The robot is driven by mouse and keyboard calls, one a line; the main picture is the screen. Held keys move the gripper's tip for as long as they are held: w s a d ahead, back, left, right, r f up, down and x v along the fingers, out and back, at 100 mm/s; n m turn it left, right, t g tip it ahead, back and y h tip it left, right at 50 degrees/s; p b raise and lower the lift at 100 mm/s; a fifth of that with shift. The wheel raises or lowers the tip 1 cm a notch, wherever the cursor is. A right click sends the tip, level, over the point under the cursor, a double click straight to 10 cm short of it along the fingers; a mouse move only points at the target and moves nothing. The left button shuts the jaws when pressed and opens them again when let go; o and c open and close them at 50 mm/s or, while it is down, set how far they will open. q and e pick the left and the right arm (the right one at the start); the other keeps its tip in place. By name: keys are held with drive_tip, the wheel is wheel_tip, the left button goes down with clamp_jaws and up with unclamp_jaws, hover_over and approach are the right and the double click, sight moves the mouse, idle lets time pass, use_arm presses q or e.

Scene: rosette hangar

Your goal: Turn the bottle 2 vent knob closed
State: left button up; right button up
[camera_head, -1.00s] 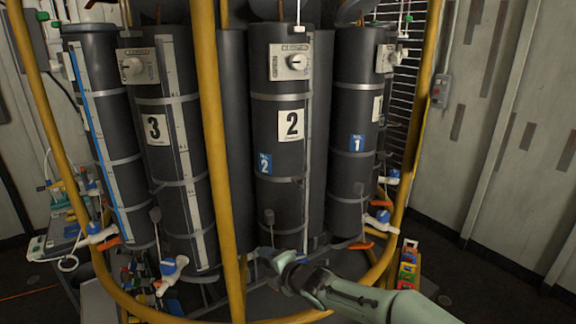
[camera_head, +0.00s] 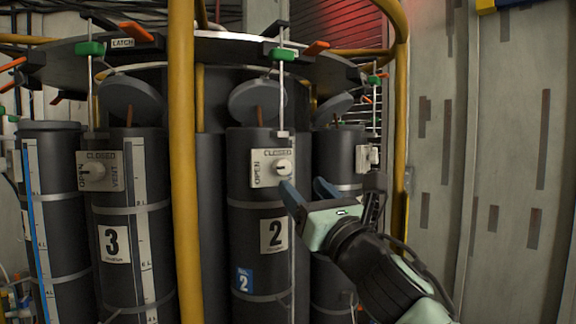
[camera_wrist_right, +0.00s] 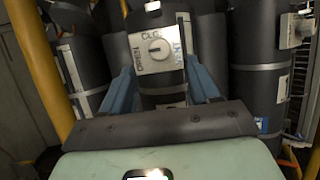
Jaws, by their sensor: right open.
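Bottle 2 (camera_head: 252,201) is a dark grey cylinder with a white "2" label in the middle of the head view. Its pale vent panel (camera_head: 258,180), marked OPEN and CLOSED, carries a round white knob (camera_head: 283,167). In the right wrist view the knob (camera_wrist_right: 155,48) faces me with a short dark mark; I cannot tell its exact setting. My right gripper (camera_head: 306,188) is open, its blue fingers pointing at the panel from the lower right. My left gripper is not visible.
Another yellow post (camera_head: 399,140) rises behind my right arm. Green and orange handles hang around the top plate (camera_head: 210,48). Space right of the rack looks open.

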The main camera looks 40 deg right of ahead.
sight(285, 167)
drive_tip(key=p+x, duration=0.2)
drive_tip(key=x, duration=0.4)
drive_tip(key=shift+w+r, duration=0.15)
drive_tip(key=shift+w, duration=0.05)
drive_tip(key=shift+w+d+r, duration=0.1)
drive_tip(key=shift+w, duration=0.4)
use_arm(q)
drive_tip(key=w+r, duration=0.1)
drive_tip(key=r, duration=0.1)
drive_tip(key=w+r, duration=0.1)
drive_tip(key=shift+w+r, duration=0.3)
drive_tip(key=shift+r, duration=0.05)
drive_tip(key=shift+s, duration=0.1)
use_arm(e)
drive_tip(key=shift+s, duration=0.1)
drive_tip(key=c, duration=1)
